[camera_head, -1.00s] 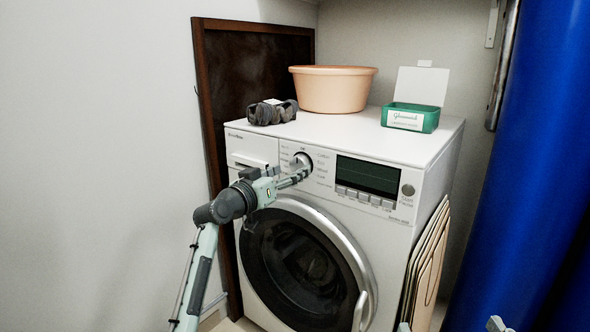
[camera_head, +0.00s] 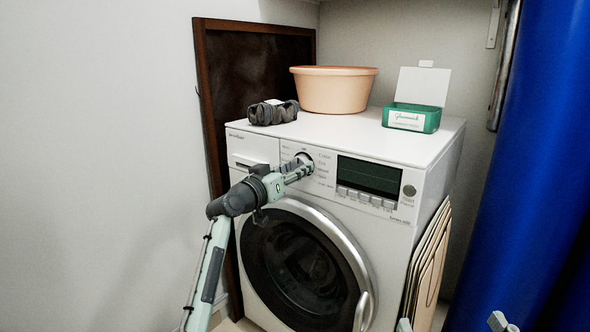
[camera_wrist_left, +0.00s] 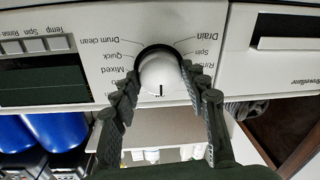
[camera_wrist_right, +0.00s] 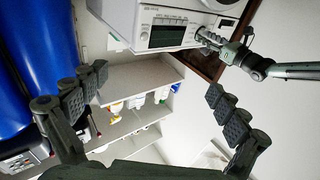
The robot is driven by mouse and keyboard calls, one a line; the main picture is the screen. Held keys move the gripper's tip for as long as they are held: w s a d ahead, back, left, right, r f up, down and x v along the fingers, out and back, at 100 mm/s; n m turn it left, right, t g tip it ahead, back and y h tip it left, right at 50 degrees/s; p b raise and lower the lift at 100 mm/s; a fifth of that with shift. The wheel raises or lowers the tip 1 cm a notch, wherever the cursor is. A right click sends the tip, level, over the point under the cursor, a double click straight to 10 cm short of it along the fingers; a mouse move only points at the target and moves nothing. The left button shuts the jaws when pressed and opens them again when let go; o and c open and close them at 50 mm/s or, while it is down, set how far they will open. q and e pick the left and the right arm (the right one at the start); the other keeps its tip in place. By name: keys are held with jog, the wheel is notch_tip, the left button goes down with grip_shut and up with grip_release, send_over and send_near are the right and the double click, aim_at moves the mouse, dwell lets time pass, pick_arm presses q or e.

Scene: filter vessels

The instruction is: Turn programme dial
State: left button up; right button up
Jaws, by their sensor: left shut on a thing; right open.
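The programme dial (camera_head: 304,158) is a round silver-white knob on the front panel of the white washing machine (camera_head: 330,129), left of its dark display. My left gripper (camera_head: 297,170) is at the dial and partly covers it. In the left wrist view its two ribbed fingers are shut on the sides of the dial (camera_wrist_left: 161,72). A short black mark on the dial points down in that upside-down view, towards the bottom of the picture. Labels such as Drain, Spin and Quick surround it. My right gripper (camera_wrist_right: 155,86) is open and empty, away from the machine.
On the machine top stand a peach basin (camera_head: 333,90), a dark grey bundle (camera_head: 272,113) and a green box (camera_head: 411,117) with its lid raised. Folded boards (camera_head: 428,265) lean on the machine's right side. A large blue cylinder (camera_head: 520,170) stands at the right.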

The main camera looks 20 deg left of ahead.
pick_arm(q)
jog(key=shift+r+n+p, duration=0.2)
jog(key=shift+n+p, duration=0.5)
jog(key=shift+p, duration=0.45)
jog(key=shift+n+p, duration=0.5)
jog(key=shift+p, duration=0.1)
pick_arm(e)
jog(key=s+d+f+g+h, duration=0.2)
jog(key=d+f+g+h, duration=0.45)
jog(key=f, duration=0.75)
pick_arm(q)
jog(key=shift+n+p, duration=0.5)
jog(key=shift+p, duration=0.1)
jog(key=shift+n+p, duration=0.9)
jog(key=shift+n, duration=0.1)
jog(key=shift+f, duration=0.1)
pick_arm(e)
jog(key=s+d+f+m+g+h, duration=0.2)
jog(key=s+d+f+g, duration=0.6)
jog(key=s+d, duration=0.3)
jog(key=shift+s+d, duration=0.2)
jog(key=shift+d, duration=0.3)
jog(key=shift+f+g, duration=0.1)
jog(key=shift+g, duration=0.15)
pick_arm(q)
jog(key=o, duration=1.2)
